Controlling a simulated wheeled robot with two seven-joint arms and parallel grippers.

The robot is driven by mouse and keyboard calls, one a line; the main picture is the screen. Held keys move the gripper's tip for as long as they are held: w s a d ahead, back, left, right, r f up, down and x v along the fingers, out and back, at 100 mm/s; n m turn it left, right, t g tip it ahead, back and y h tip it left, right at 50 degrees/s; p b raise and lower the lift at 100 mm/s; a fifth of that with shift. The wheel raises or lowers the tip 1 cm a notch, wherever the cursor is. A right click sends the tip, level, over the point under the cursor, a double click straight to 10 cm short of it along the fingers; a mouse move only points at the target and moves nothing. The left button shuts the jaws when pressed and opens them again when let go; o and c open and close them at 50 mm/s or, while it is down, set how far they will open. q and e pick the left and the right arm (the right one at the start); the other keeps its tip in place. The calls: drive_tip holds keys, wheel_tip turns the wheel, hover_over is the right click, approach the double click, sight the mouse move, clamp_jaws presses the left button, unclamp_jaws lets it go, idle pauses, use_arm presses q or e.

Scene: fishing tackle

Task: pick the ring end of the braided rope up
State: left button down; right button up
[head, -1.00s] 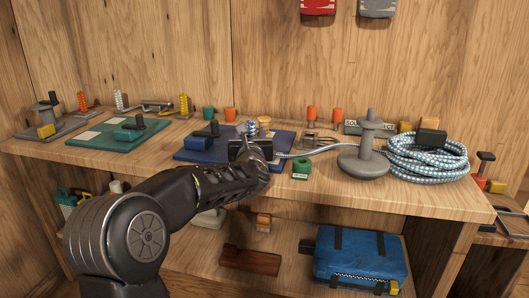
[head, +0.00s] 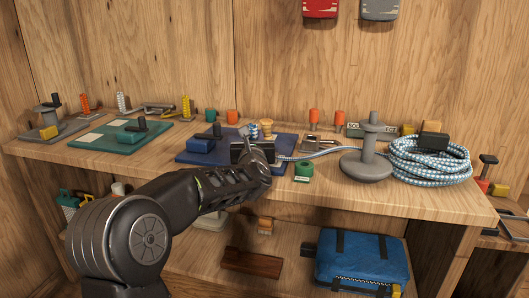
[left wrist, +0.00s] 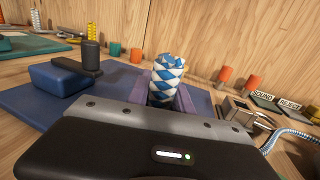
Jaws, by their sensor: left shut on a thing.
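The braided rope (head: 430,165) is blue and white. It lies coiled at the right of the bench, and a length of it (head: 318,152) runs left behind the grey spool post to my left gripper (head: 253,140). My left gripper is shut on the rope's end, over the blue mat. In the left wrist view the rope end (left wrist: 167,75) stands up between the fingers (left wrist: 165,98), its tip above them. I cannot make out a ring; the part below the fingertips is hidden by the gripper body. My right gripper is not in view.
A blue mat (head: 190,158) with a blue block tool (head: 201,146) lies under and left of the gripper. The shelf below holds a blue bag (head: 362,258).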

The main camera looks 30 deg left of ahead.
use_arm(q)
wheel_tip(320, 180, up, 10)
drive_tip(key=p, duration=0.4)
